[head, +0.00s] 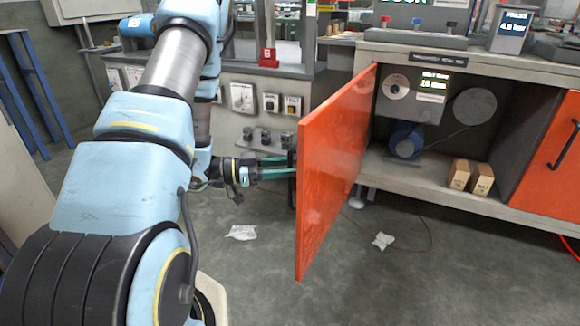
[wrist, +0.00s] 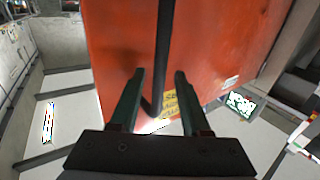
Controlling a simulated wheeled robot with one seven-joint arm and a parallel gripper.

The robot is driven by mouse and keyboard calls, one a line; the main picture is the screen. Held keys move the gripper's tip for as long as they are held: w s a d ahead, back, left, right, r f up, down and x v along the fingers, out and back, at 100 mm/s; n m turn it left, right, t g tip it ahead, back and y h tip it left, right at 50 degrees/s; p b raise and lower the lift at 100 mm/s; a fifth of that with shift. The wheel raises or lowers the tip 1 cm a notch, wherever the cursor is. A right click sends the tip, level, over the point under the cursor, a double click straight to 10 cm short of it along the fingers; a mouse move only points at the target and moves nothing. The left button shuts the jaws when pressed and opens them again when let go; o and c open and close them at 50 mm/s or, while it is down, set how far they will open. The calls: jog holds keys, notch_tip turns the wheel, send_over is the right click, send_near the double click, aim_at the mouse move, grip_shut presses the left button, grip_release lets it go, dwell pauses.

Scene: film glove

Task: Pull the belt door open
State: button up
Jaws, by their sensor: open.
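The orange belt door (head: 335,170) stands swung wide open on the left side of the cabinet opening, its face turned edgewise toward the head camera. It fills the upper middle of the wrist view (wrist: 215,50). Its dark bar handle (wrist: 163,50) runs down between my two fingers in the wrist view. My gripper (head: 290,168) is on the door's left, outer side, with its fingers reaching to the handle. The green fingers are open, one on each side of the bar in the wrist view (wrist: 159,76). Whether either finger touches the bar is unclear.
The open cabinet shows a blue motor (head: 405,141), a pulley (head: 475,106) and two tan blocks (head: 470,176). A second orange door (head: 553,150) is at the right. White scraps (head: 243,232) and a thin red cable lie on otherwise clear floor. A control bench (head: 250,125) stands behind my gripper.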

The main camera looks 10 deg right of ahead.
jog(key=w+a, duration=0.1)
jog(key=a, duration=0.9)
jog(key=shift+a, duration=0.35)
jog(key=shift+w, duration=0.15)
